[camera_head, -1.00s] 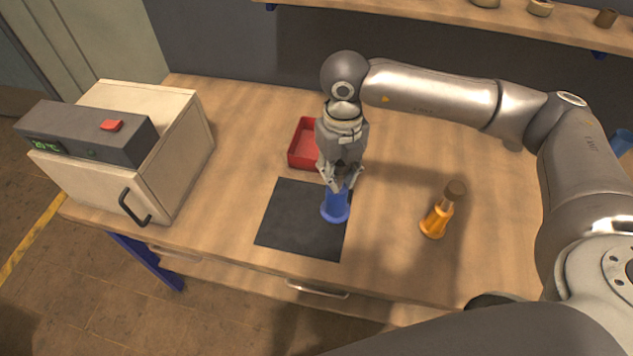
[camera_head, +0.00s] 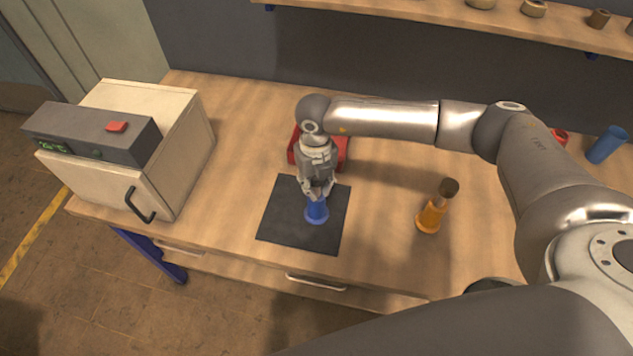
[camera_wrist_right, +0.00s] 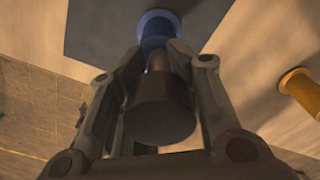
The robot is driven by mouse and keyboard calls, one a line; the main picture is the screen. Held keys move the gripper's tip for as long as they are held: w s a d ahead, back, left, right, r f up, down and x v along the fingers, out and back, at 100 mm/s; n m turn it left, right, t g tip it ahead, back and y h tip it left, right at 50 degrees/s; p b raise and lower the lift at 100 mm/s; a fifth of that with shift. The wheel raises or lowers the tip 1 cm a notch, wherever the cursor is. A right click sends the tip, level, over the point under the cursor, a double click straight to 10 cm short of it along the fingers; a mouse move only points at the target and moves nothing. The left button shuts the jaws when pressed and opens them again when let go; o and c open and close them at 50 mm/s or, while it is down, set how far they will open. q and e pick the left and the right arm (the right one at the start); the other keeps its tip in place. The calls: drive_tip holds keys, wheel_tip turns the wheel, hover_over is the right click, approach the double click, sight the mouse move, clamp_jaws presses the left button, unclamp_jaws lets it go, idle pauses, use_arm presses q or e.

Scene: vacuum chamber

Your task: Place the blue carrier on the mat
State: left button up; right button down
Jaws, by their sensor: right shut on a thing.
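The blue carrier (camera_head: 316,211) is over the middle of the dark mat (camera_head: 275,231) in the head view. My right gripper (camera_head: 315,194) is shut on it from above. In the right wrist view the carrier's blue flange (camera_wrist_right: 157,24) shows beyond the fingers, with a dark brown cylinder (camera_wrist_right: 160,110) on the near side, between the fingers of the gripper (camera_wrist_right: 160,62). The carrier looks upright. I cannot tell whether its base touches the mat. My left gripper is in neither view.
An orange carrier (camera_head: 430,217) with a brown top stands right of the mat. A red tray (camera_head: 340,158) lies behind the gripper. A cream oven (camera_head: 165,150) stands at the left. Red and blue (camera_head: 606,145) items are at the far right. The table between mat and oven is clear.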

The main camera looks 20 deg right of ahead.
drive_tip(key=shift+f+b, duration=0.2)
drive_tip(key=shift+b, duration=0.1)
drive_tip(key=c, duration=1)
unclamp_jaws()
drive_tip(key=shift+r, duration=0.2)
drive_tip(key=shift+r+p, duration=0.25)
drive_tip(key=shift+p, duration=0.1)
wheel_tip(320, 180, up, 11)
drive_tip(key=b, duration=0.3)
drive_tip(key=shift+w+f, duration=0.1)
drive_tip(key=shift+f, duration=0.1)
drive_tip(key=shift+r, duration=0.55)
